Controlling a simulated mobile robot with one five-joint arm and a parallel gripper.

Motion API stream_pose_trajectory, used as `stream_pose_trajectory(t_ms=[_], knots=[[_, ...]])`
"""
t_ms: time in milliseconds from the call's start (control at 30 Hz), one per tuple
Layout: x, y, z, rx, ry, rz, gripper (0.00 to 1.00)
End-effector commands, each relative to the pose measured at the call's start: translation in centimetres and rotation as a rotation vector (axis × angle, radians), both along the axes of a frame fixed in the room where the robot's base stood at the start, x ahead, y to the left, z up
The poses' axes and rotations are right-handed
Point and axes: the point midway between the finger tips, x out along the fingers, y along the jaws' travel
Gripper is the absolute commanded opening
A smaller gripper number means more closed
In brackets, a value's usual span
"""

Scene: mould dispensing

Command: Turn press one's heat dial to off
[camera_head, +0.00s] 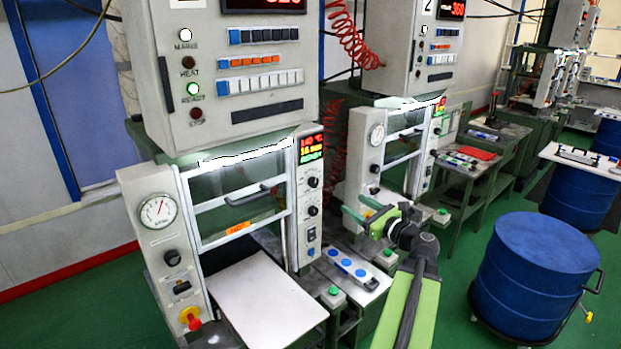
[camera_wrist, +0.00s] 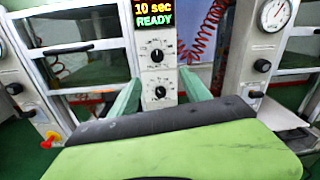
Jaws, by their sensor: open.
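Press one, the left press (camera_head: 235,200), has a narrow control panel on its right post with a lit display (camera_head: 311,150) showing READY. Below it are an upper black dial (camera_head: 313,182) and a lower black dial (camera_head: 313,211). The wrist view shows the same upper dial (camera_wrist: 157,54) and lower dial (camera_wrist: 160,92). Their labels and pointer settings are too small to read, so I cannot tell which is heat. My gripper (camera_head: 357,208) is open and empty, facing the panel from the right. In the wrist view its green fingers (camera_wrist: 160,94) flank the lower dial, apparently short of it.
Press two (camera_head: 392,150) stands to the right, its gauge (camera_wrist: 275,15) at the wrist view's upper right. A low stand with blue buttons (camera_head: 350,267) lies below my gripper. A white plate (camera_head: 265,300) extends before press one. A blue drum (camera_head: 535,270) stands at right.

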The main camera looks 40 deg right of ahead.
Motion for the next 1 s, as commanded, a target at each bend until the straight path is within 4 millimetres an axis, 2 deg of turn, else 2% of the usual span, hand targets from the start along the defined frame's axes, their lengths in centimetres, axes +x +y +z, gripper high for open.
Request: stream_pose_trajectory(t_ms=[167, 700, 833, 1000], knots=[[2.1, 0.3, -0.1, -0.003, 0.002, 0.013, 0.56], [15.6, -0.5, -0.2, -0.005, 0.003, 0.025, 0.56], [17.5, -0.7, -0.2, -0.006, 0.004, 0.025, 0.56], [18.5, -0.6, -0.2, -0.006, 0.003, 0.024, 0.56]])
